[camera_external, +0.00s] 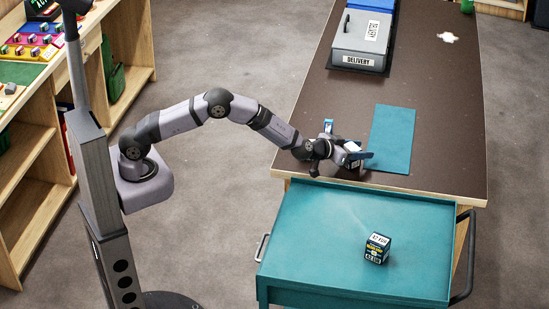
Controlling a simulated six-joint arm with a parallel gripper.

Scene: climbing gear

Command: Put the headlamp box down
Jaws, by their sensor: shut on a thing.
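My gripper (349,149) is over the near edge of the brown table, just left of the teal mat, with blue fingers showing. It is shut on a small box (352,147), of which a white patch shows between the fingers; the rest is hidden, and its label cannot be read. I cannot tell whether the held box touches the table. A small dark box (377,249) with white labels and yellow print stands upright on the teal cart top (320,235), apart from my gripper. Its print is too small to read surely.
The teal mat (391,139) on the brown table (440,110) is bare. A grey case marked DELIVERY (360,42) stands at the back of the table. The cart has a raised rim. Wooden shelves (25,160) with gear stand at left.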

